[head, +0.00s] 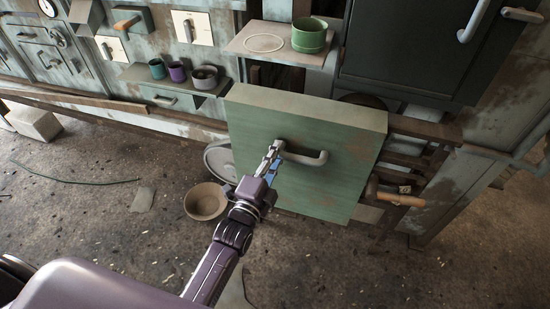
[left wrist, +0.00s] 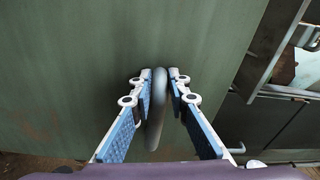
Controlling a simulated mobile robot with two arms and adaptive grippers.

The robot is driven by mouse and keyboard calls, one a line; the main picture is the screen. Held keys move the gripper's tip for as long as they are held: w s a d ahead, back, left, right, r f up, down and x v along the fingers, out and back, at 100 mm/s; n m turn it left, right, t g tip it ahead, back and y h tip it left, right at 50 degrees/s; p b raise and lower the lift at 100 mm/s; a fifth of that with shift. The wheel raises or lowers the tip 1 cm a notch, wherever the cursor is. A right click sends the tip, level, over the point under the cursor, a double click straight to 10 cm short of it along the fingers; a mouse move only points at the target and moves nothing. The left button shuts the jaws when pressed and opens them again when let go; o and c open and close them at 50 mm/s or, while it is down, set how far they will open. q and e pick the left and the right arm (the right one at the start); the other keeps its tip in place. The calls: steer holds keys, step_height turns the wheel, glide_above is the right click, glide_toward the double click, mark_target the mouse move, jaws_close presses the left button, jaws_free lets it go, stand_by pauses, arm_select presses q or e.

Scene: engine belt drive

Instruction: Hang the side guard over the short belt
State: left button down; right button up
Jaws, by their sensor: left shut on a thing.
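The side guard (head: 285,118) is a large green box-like cover with a grey bar handle (head: 318,160), slightly tilted in the head view. My left gripper (head: 276,152) is at the handle's left end. In the left wrist view the handle (left wrist: 156,120) stands between the fingers of the gripper (left wrist: 158,84), which are shut on it. The guard's green face (left wrist: 75,60) fills much of that view. I do not see the short belt; whatever is behind the guard is hidden. I cannot tell whether the guard is hung or only held. My right gripper is not in view.
A shelf (head: 245,45) with a green pot (head: 309,36) is above the guard. Several cups stand on a lower shelf at left. A brown bowl (head: 206,202) is on the floor left of the guard. A wooden-handled tool (head: 400,199) is close to its right edge.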

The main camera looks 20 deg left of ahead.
mark_target(282, 139)
arm_select(q)
steer(key=shift+r+p, duration=0.35)
steer(key=shift+r, duration=0.15)
stand_by(0.8)
steer(key=shift+w+f, duration=0.1)
steer(key=shift+w, duration=0.2)
stand_by(0.3)
steer(key=shift+w, duration=0.35)
steer(key=shift+w+d+b, duration=0.1)
steer(key=shift+w+b, duration=0.35)
steer(key=shift+w, duration=1.25)
steer(key=shift+f+b, duration=0.9)
steer(key=shift+f, duration=0.25)
stand_by(0.5)
